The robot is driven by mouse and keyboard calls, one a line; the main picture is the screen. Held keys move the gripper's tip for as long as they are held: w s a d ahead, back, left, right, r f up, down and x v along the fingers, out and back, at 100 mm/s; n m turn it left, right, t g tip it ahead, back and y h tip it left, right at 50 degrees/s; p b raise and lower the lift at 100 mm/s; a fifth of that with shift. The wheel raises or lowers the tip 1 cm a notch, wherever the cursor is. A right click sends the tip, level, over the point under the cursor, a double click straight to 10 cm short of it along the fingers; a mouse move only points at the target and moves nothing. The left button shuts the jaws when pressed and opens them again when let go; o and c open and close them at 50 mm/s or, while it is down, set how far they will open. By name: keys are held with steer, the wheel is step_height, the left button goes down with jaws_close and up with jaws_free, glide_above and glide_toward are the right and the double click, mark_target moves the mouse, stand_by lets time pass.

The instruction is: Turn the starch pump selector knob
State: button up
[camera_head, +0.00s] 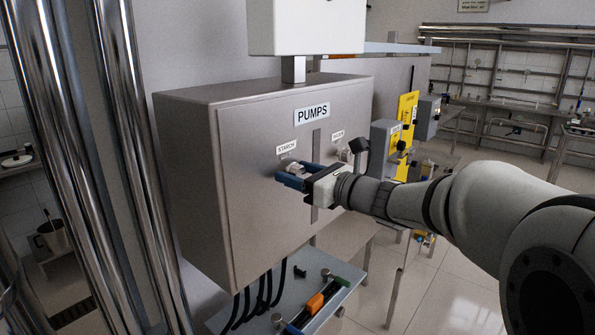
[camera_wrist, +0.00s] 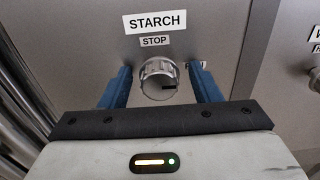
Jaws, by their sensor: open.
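The starch knob (camera_wrist: 158,79) is a round, ribbed grey selector knob below the STARCH and STOP labels in the wrist view. A dark mark on its face points to the right. In the head view the knob (camera_head: 293,168) shows small under the STARCH label on the grey PUMPS box (camera_head: 240,190). My gripper (camera_wrist: 160,88) is open, with one blue finger on each side of the knob. I see a gap between each finger and the knob, so they appear apart. The gripper also shows in front of the box in the head view (camera_head: 291,178).
A second knob (camera_head: 345,154) sits to the right on the same panel, close to my gripper. Steel pipes (camera_head: 130,150) stand at the left. Black cables (camera_head: 262,295) hang below the box above a shelf with tools. Yellow panels (camera_head: 405,125) stand behind at the right.

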steer(key=shift+a, duration=0.1)
steer(key=shift+c, duration=0.6)
steer(key=c, duration=0.9)
steer(key=shift+f+n+b, duration=0.15)
steer(key=shift+n+b, duration=0.15)
steer(key=shift+b, duration=0.45)
steer(key=n+b, duration=0.2)
steer(key=b, duration=0.1)
steer(key=shift+f+b, duration=0.2)
steer(key=shift+b, duration=0.1)
steer(key=n+b, duration=0.5)
steer(key=b, duration=0.3)
steer(key=shift+b, duration=0.3)
steer(key=n+b, duration=0.5)
steer(key=b, duration=0.2)
steer(key=shift+n, duration=0.4)
steer(key=n+b, duration=0.4)
steer(key=b, duration=0.1)
steer(key=shift+r, duration=0.2)
steer(key=shift+r+n, duration=0.1)
steer(key=shift+n, duration=0.3)
